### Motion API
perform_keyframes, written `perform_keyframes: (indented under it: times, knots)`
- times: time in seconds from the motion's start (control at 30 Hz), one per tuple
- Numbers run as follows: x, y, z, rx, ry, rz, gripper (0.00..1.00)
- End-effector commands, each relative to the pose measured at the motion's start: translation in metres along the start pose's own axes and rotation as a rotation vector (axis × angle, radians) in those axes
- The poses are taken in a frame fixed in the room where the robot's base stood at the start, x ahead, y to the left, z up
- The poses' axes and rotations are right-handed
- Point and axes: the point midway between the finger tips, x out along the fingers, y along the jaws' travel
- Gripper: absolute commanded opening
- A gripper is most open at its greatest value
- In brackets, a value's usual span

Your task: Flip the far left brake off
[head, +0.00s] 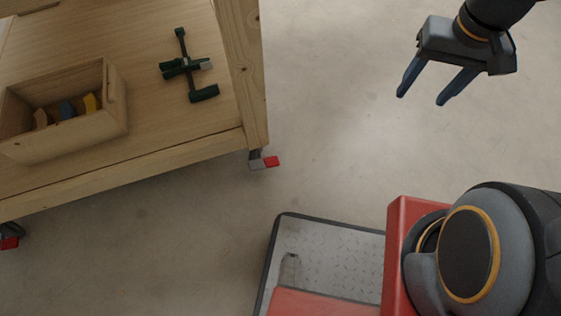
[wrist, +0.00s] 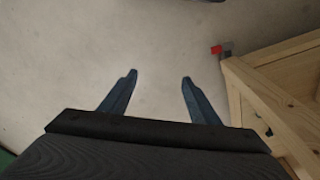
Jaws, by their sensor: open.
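A wooden workbench on casters (head: 130,178) fills the upper left of the head view. A caster with a red brake tab (head: 271,161) shows under its near right leg. Another red brake tab (head: 9,243) is at the left edge, partly cut off. In the wrist view a red tab (wrist: 216,49) on a dark caster shows beside the wooden frame (wrist: 262,105); I cannot tell which caster it is. My gripper (head: 421,99) is open and empty above bare floor, right of the workbench and apart from every brake. Its fingers also show in the wrist view (wrist: 159,76).
On the workbench's shelf are a wooden box (head: 65,135) with small coloured pieces and a dark green clamp (head: 188,68). A wooden leg (head: 243,70) rises at the shelf's right corner. Bare floor (head: 330,130) lies between the workbench and my gripper.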

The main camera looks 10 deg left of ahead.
Motion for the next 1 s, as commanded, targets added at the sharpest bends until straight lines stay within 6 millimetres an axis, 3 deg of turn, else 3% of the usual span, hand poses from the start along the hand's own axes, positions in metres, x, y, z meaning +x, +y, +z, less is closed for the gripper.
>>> perform_keyframes:
  times: [0.03, 0.67, 0.87, 1.0]
  knots:
    - [0.024, 0.0, -0.006, 0.0, 0.006, 0.0, 0.56]
    - [0.197, -0.005, -0.055, 0.04, 0.029, -0.019, 0.56]
    - [0.256, -0.015, -0.07, 0.101, -0.038, -0.047, 0.56]
    - [0.296, -0.032, -0.079, 0.186, -0.151, -0.088, 0.56]
